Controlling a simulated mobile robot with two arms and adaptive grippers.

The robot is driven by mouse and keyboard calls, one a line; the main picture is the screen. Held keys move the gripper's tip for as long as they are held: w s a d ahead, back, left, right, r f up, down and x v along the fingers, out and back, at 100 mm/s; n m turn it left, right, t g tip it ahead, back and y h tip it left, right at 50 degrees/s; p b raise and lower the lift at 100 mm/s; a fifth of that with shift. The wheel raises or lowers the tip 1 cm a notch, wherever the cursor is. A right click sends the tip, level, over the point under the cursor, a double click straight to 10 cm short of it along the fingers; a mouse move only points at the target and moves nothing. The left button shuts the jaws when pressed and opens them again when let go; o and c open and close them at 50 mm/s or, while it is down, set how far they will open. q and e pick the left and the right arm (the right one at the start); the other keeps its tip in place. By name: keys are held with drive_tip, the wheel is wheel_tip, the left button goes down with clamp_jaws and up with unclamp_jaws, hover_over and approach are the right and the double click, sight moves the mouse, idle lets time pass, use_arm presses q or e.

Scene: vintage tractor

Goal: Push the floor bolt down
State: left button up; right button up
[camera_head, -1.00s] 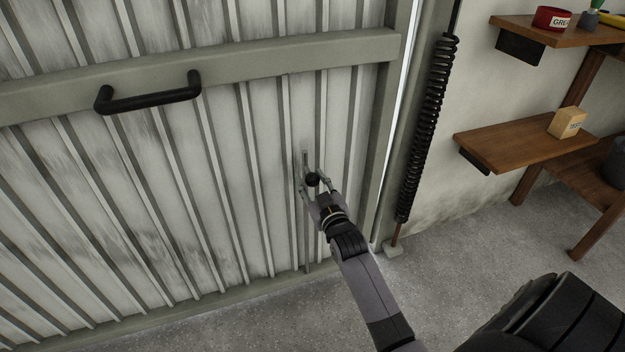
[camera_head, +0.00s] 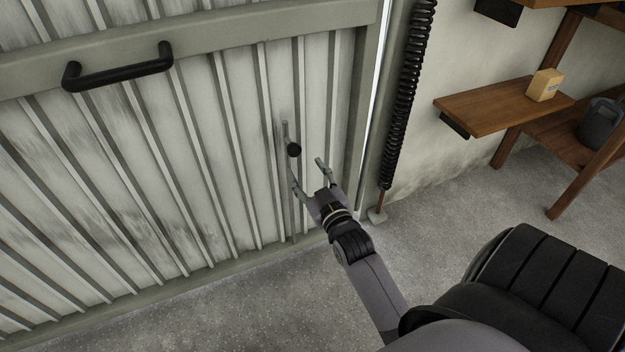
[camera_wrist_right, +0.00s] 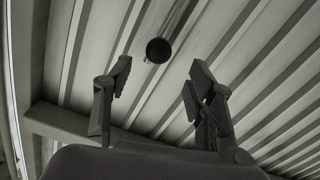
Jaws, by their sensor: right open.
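The floor bolt (camera_head: 290,185) is a thin upright rod on the ribbed metal door (camera_head: 215,165), with a round black knob (camera_head: 294,149) near its upper part. My right gripper (camera_head: 309,175) is open and empty, just below and to the right of the knob in the head view. In the right wrist view the knob (camera_wrist_right: 158,50) shows beyond the gap between the two open fingers (camera_wrist_right: 157,82), apart from both. The bolt's lower end is partly hidden beside the gripper. My left gripper is not in view.
A black handle (camera_head: 118,70) sits on the door's crossbar. A black coil spring (camera_head: 408,95) hangs at the door's right edge. A wooden shelf (camera_head: 490,108) with a yellow box (camera_head: 545,85) is at the right. The concrete floor (camera_head: 250,310) before the door is clear.

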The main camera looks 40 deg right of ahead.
drive_tip(key=shift+v, duration=1.5)
